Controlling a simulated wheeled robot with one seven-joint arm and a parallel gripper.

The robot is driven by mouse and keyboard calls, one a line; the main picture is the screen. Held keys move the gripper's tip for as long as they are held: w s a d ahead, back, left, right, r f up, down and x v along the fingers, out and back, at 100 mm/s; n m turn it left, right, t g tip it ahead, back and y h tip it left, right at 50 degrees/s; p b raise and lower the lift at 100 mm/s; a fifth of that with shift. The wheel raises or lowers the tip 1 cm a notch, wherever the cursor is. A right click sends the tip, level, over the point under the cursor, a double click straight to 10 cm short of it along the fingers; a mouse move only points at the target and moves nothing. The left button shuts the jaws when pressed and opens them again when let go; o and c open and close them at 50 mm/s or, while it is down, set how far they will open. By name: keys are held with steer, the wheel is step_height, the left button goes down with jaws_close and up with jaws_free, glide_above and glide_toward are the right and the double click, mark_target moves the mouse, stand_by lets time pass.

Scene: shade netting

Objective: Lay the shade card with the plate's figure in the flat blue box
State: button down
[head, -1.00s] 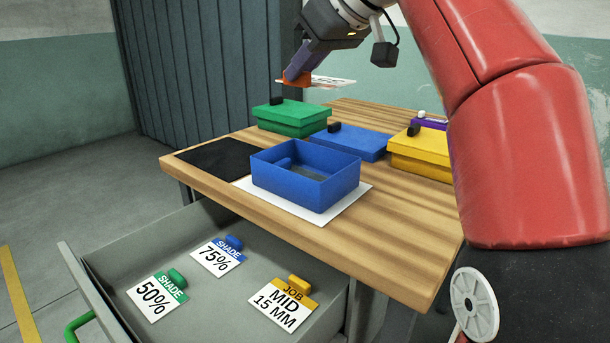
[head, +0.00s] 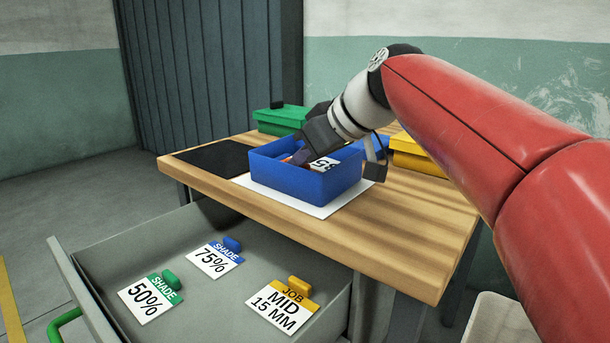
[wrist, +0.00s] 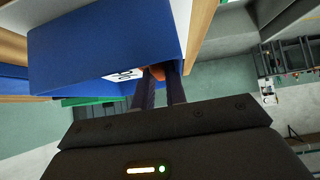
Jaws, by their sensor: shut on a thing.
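The blue box (head: 290,184) stands open on a white sheet on the wooden table. My gripper (head: 299,158) reaches down into it and is shut on the orange tab of a white card (head: 325,164). The card's print is partly hidden; digits like "35" show. It is at the box's rim level or just inside; I cannot tell if it touches the floor. In the wrist view the card (wrist: 122,74) shows beside the fingers (wrist: 158,78), against the blue box (wrist: 100,45). No plate with a figure can be made out.
An open grey drawer (head: 215,290) in front holds a blue 75% card (head: 215,259), a green 50% card (head: 150,298) and a yellow JOB card (head: 283,306). A green box (head: 280,120), a yellow box (head: 419,162) and a black mat (head: 212,157) are on the table.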

step_height(320, 180, down, 3)
steer(key=shift+w+d+f+g, duration=0.1)
steer(key=shift+w+g, duration=0.05)
steer(key=shift+g, duration=0.15)
steer(key=c, duration=1.4)
jaws_free()
steer(key=shift+c, duration=0.2)
steer(key=p+v, duration=0.1)
steer(key=v, duration=1.1)
steer(key=shift+r, duration=0.3)
